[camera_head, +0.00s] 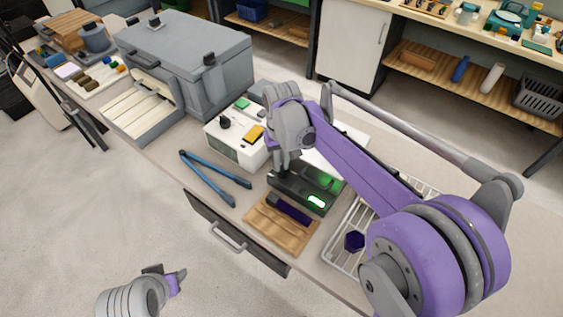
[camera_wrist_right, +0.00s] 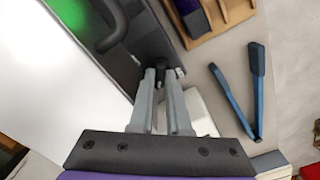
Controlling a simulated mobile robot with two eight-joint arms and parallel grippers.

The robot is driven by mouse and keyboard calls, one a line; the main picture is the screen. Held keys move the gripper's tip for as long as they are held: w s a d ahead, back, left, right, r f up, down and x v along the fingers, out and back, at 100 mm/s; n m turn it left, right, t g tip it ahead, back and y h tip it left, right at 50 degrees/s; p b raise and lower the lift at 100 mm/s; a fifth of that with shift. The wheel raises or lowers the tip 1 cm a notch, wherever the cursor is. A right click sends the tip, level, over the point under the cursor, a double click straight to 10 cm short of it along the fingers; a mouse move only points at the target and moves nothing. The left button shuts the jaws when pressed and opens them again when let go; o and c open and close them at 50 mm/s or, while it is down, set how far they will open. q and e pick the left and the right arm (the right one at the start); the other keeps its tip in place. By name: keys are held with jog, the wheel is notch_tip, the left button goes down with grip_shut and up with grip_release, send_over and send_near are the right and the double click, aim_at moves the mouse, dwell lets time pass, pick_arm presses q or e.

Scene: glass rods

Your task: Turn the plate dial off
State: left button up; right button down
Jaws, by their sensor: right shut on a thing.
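The dark plate (camera_head: 300,196) stands on the bench, with a green glow on its top and a bright green light on its front. In the right wrist view the dark plate (camera_wrist_right: 150,42) fills the upper left, with a small dark dial (camera_wrist_right: 180,72) at its edge. My right gripper (camera_head: 281,172) reaches down at the plate's left end. In the wrist view its fingers (camera_wrist_right: 166,74) are shut on the dial, which they partly hide. My left gripper (camera_head: 170,276) is at the lower left, away from the bench; its finger gap is unclear.
Blue tongs (camera_head: 213,178) lie left of the plate. A wooden tray (camera_head: 268,234) with a dark purple piece sits in front. A white box with a black knob (camera_head: 224,122) stands behind left. A wire rack (camera_head: 337,243) is on the right; a grey furnace (camera_head: 190,50) stands farther back.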

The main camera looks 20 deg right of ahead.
jog(key=shift+n, duration=0.5)
jog(key=c, duration=0.9)
grip_release()
